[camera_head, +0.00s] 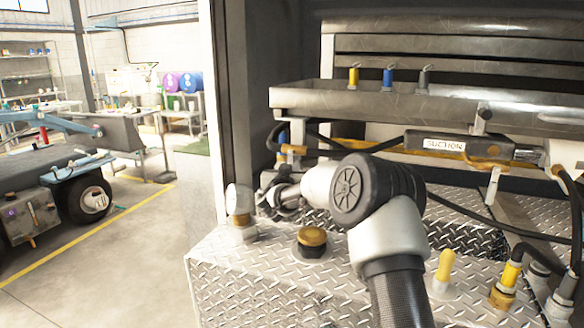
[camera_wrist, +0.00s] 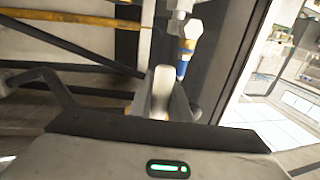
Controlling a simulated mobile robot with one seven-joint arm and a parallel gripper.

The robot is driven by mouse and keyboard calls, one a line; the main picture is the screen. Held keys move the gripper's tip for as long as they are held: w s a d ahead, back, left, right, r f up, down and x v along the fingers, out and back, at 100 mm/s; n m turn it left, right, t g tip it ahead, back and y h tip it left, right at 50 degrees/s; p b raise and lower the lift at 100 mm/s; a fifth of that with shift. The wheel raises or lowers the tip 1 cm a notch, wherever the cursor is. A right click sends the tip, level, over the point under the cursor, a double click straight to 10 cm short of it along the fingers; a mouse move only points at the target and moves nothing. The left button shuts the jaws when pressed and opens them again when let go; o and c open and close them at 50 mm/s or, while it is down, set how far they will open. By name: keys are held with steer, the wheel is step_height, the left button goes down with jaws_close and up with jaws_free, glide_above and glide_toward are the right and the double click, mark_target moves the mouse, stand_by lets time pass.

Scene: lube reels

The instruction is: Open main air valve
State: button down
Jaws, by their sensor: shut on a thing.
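My gripper (camera_head: 274,192) reaches in at the left end of the reel cabinet, above the diamond-plate deck. Its jaws are shut at the main air valve's handle; my wrist hides most of the contact in the head view. A fitting with a blue part and an orange-yellow body (camera_head: 292,150) is just above my gripper. In the wrist view, my gripper (camera_wrist: 162,92) points at the valve area, and a pale upright piece shows between the jaws. A blue and yellow fitting (camera_wrist: 185,58) hangs just beyond it. The handle's exact angle cannot be told.
The cabinet's left post (camera_head: 216,110) is close beside my gripper. A steel tray (camera_head: 330,100) with small coloured handles is above. Black hoses run to the right. A brass cap (camera_head: 311,241) and a yellow-handled fitting (camera_head: 445,265) stand on the deck. The floor at left is open.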

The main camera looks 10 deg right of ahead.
steer(key=shift+r+p, duration=0.1)
steer(key=shift+p, duration=0.35)
steer(key=s+d+r+n+g+h+p, duration=0.2)
steer(key=n+p, duration=1.3)
steer(key=p, duration=0.8)
steer(key=s+d+r+g, duration=0.1)
steer(key=d+r, duration=0.1)
steer(key=d, duration=0.1)
steer(key=shift+d+r+n+p, duration=0.15)
steer(key=shift+r+n+p, duration=0.05)
steer(key=shift+n+p, duration=0.2)
steer(key=c, duration=1.7)
jaws_free()
steer(key=shift+o, duration=0.2)
steer(key=shift+s, duration=0.15)
